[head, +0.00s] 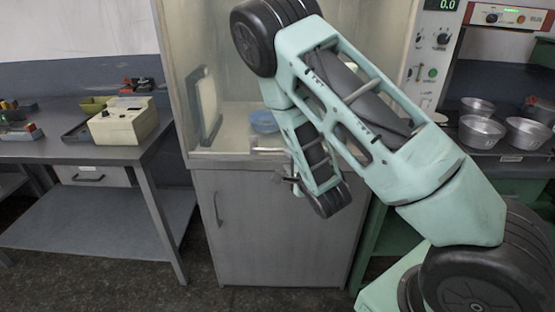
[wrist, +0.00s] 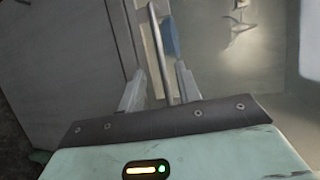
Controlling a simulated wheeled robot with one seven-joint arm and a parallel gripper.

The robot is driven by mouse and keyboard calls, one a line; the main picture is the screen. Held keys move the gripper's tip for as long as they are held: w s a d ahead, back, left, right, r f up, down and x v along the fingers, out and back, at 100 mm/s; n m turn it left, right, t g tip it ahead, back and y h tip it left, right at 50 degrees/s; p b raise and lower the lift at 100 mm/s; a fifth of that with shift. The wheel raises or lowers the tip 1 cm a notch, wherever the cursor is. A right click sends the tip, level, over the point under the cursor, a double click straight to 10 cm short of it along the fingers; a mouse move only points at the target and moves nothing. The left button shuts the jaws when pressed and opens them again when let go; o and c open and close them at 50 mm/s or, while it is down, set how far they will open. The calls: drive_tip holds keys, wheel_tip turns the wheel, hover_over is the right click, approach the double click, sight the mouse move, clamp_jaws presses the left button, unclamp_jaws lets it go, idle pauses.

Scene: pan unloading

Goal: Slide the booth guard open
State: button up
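The booth guard (head: 225,50) is a pale, see-through panel across the front of the booth above a grey cabinet. A thin grey bar (wrist: 158,50), which looks like the guard's handle, runs between my fingers in the wrist view. My gripper (wrist: 160,85) is open, with one finger on each side of the bar and visible gaps to it. In the head view, my gripper (head: 287,179) is at the guard's lower edge, partly hidden by my own arm. My arm also covers the guard's right part.
A blue bowl (head: 264,122) and an upright framed panel (head: 207,105) show inside the booth. A bench with a cream box (head: 124,122) stands left. Metal pans (head: 481,131) sit on a surface at right. The cabinet (head: 275,230) is below the guard.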

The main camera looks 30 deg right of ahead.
sight(278, 150)
drive_tip(key=shift+w+f+b, duration=0.4)
drive_tip(key=shift+w+b, duration=0.3)
drive_tip(key=shift+b, duration=2)
drive_tip(key=b, duration=0.4)
drive_tip(key=shift+w+d+b, duration=0.15)
drive_tip(key=shift+d+b, duration=0.05)
drive_tip(key=shift+b, duration=0.1)
drive_tip(key=p+x, duration=0.1)
drive_tip(key=x, duration=0.7)
drive_tip(key=shift+w+d+r+p, duration=0.1)
drive_tip(key=shift+w+p, duration=0.2)
drive_tip(key=shift+w, duration=0.05)
drive_tip(key=shift+c, duration=0.3)
clamp_jaws()
